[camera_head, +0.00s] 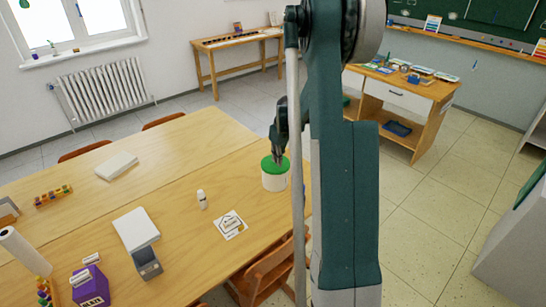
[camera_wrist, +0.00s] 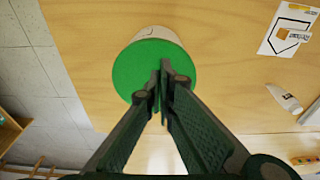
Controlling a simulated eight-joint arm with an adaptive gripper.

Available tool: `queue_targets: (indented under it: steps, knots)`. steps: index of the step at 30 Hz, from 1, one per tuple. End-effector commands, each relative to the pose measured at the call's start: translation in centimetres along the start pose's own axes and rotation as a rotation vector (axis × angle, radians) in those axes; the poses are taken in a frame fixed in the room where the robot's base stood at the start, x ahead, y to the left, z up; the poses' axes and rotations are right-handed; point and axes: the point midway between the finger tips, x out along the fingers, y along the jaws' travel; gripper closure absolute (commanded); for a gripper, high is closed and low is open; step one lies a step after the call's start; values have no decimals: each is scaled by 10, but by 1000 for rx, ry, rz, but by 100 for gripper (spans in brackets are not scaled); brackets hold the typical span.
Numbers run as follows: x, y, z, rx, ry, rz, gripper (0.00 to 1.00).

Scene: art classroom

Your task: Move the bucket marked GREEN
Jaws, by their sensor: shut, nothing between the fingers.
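A white bucket with a green top (camera_head: 274,174) stands upright on the wooden table near its right edge. No lettering on it is readable in either view. In the wrist view its round green top (camera_wrist: 146,65) lies just beyond my fingertips. My gripper (camera_head: 278,157) points down at the bucket in the head view. In the wrist view my gripper (camera_wrist: 162,72) is shut and empty, its fingertips overlapping the green top. Whether the fingers touch the top cannot be told.
A sheet with a house outline (camera_head: 231,225), a small white bottle (camera_head: 202,199), white paper stacks (camera_head: 136,229) and a purple box (camera_head: 90,287) are on the table. A wooden chair (camera_head: 265,272) stands at its near side. Table around the bucket is clear.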

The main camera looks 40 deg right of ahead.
Motion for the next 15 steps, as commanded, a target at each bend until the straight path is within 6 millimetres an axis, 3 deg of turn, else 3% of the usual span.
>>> queue_targets:
  steps: [9,15]
  knots:
    - [-8,0,49,1,0,0,100]
    - [-11,0,65,1,0,0,100]
